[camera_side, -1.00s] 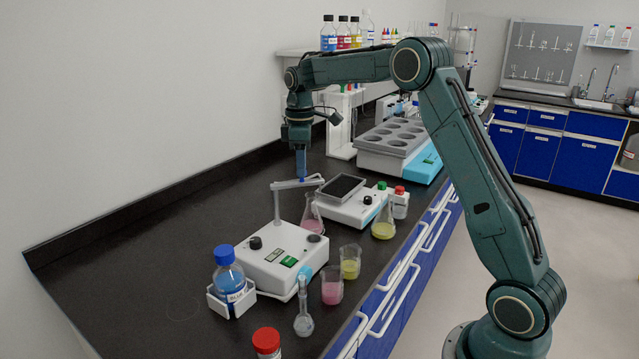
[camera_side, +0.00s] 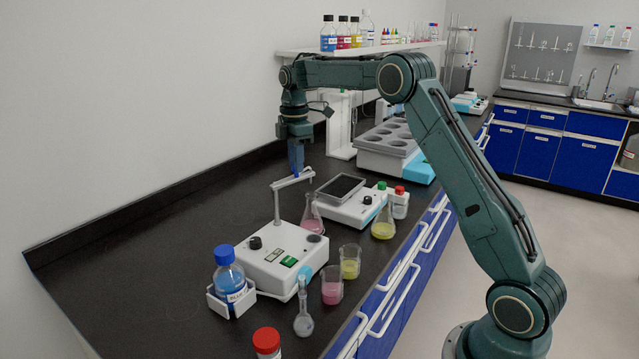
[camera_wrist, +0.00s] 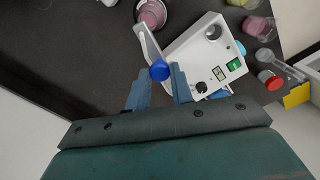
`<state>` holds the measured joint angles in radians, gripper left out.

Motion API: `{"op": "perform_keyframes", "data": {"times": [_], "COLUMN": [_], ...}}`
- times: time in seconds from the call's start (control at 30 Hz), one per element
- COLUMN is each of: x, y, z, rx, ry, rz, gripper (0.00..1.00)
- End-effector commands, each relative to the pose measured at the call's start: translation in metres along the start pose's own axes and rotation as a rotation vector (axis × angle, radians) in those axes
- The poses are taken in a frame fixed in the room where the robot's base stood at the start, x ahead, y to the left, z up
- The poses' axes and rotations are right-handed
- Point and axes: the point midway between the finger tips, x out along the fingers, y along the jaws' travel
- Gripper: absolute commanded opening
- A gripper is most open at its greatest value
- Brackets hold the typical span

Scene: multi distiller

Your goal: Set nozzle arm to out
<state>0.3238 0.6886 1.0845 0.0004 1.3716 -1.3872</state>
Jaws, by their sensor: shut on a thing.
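The nozzle arm (camera_side: 292,181) is a grey bar on top of a thin post, which rises from the white distiller box (camera_side: 275,256). In the side view it points back and right, towards the hot plate. My gripper (camera_side: 297,172) is above the bar, fingers pointing down. The fingertips' exact contact is partly hidden.
A hot plate (camera_side: 347,200) and a pink flask (camera_side: 311,217) stand right of the nozzle arm. Beakers (camera_side: 333,286) and a blue-capped bottle (camera_side: 229,277) stand around the distiller. The dark bench to the left is clear.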

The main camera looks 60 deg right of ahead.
Motion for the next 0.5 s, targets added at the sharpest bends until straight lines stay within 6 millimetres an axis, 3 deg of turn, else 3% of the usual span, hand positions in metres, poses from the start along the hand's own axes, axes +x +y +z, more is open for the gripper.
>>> {"op": "perform_keyframes", "data": {"times": [0.17,0.2,0.27,0.5], "x": [-0.0015,-0.0015,-0.0014,-0.0007], "y": [0.0016,0.0016,0.0014,0.0008], "z": [-0.0006,-0.0006,-0.0006,-0.0004], "rx": [-0.003,-0.003,-0.002,0.000], "ry": [0.002,0.002,0.002,0.001], "rz": [0.009,0.009,0.008,0.005], "gripper": [0.00,0.30,0.42,0.45]}}
